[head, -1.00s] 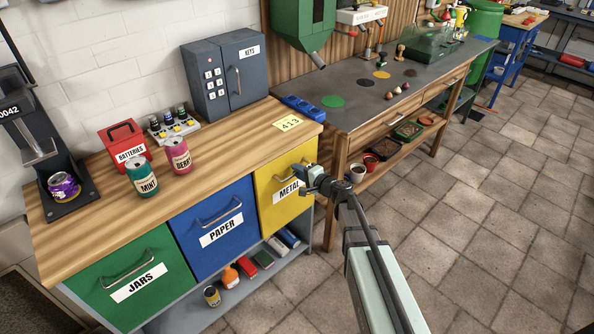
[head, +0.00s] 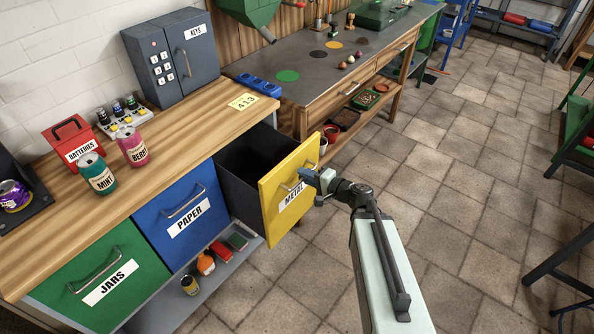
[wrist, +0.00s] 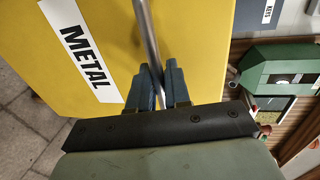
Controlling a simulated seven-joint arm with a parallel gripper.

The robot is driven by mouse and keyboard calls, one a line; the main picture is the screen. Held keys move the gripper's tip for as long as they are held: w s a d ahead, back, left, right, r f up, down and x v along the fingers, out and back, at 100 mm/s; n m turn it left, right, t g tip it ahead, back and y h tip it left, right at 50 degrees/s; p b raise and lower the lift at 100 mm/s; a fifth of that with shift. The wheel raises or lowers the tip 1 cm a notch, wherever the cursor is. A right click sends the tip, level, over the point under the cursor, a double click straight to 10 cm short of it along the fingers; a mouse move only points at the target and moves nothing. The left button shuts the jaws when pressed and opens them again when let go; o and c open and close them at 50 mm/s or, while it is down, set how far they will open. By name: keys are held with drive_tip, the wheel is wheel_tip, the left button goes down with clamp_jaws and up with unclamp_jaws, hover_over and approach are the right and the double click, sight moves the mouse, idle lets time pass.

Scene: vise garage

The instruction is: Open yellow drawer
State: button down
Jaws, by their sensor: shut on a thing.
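The yellow drawer (head: 289,196), labelled METAL, stands well out from the bench, and its dark inside shows behind the front. My gripper (head: 309,177) is at the front of this drawer, shut on its metal handle. In the wrist view the handle bar (wrist: 148,45) runs between the two blue-grey fingers of my gripper (wrist: 155,80), beside the METAL label on the yellow front (wrist: 195,50). In the head view my gripper hides part of the handle.
The blue PAPER drawer (head: 190,232) and green JARS drawer (head: 75,285) are shut, left of the yellow one. Cans, a red BATTERIES box (head: 66,136) and a grey KEYS cabinet (head: 175,75) stand on the wooden bench top (head: 150,175). Open floor (head: 460,225) lies to the right.

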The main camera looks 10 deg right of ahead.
drive_tip(key=shift+s+d, duration=0.2)
drive_tip(key=shift+d, duration=0.05)
drive_tip(key=c, duration=1.3)
unclamp_jaws()
drive_tip(key=shift+w+a, duration=0.1)
